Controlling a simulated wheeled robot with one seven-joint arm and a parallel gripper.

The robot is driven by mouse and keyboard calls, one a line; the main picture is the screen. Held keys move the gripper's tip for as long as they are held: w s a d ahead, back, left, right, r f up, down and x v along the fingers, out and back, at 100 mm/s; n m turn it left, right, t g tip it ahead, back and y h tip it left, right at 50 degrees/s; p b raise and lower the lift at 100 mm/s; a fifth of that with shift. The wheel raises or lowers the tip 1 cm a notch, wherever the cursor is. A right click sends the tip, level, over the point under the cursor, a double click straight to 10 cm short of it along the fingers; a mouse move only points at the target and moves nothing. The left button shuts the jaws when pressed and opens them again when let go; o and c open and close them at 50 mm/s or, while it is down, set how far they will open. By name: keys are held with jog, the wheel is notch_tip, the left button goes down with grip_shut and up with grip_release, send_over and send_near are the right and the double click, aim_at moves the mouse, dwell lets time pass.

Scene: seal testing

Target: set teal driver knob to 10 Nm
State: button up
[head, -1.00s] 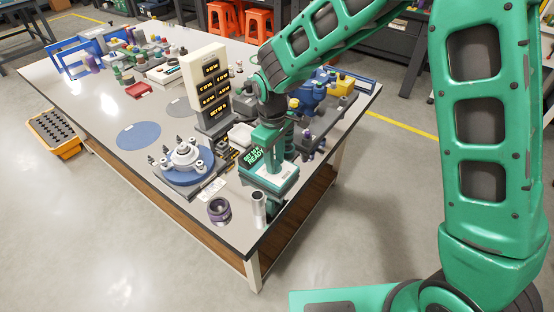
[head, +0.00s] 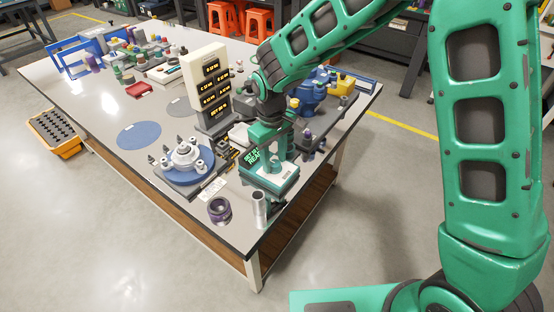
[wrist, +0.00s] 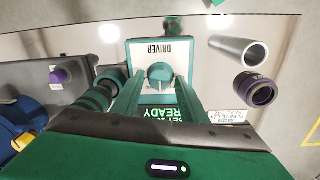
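The driver (head: 283,181) is a teal and white unit near the front right corner of the table. The wrist view shows the teal driver knob (wrist: 160,73) on the white plate, which is labelled DRIVER. My gripper (wrist: 160,84) points at the driver with one finger on each side of the knob. Gaps show between the fingers and the knob, so it looks open. In the head view my gripper (head: 275,144) is above the driver.
A metal tube (head: 260,209) and a purple ring (head: 219,210) stand in front of the driver. A blue-based flange fixture (head: 188,166) is to the left. A cream tower with displays (head: 205,73) and blue and yellow parts (head: 312,93) stand behind.

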aim_at(274, 163)
jog(key=shift+o, duration=0.2)
jog(key=shift+s, duration=0.1)
notch_tip(274, 163, up, 11)
jog(key=shift+f, duration=0.15)
dwell(0.4)
jog(key=shift+s+a, duration=0.1)
jog(key=s+d+r+m, duration=0.2)
jog(key=d, duration=0.7)
jog(key=s+d+r+m, duration=0.2)
jog(key=d, duration=0.6)
jog(key=s+d+r+m, duration=0.2)
jog(key=s+d+m, duration=0.1)
jog(key=d, duration=0.6)
jog(key=s+d+m, duration=0.3)
jog(key=s+d, duration=0.3)
jog(key=s, duration=0.4)
jog(key=s+d+f+m, duration=0.1)
jog(key=s+d+m, duration=0.3)
jog(key=s+d, duration=0.3)
jog(key=s, duration=0.4)
jog(key=shift+s+d+m+y, duration=0.15)
jog(key=shift+s+m+y, duration=0.05)
jog(key=shift+m+y, duration=0.1)
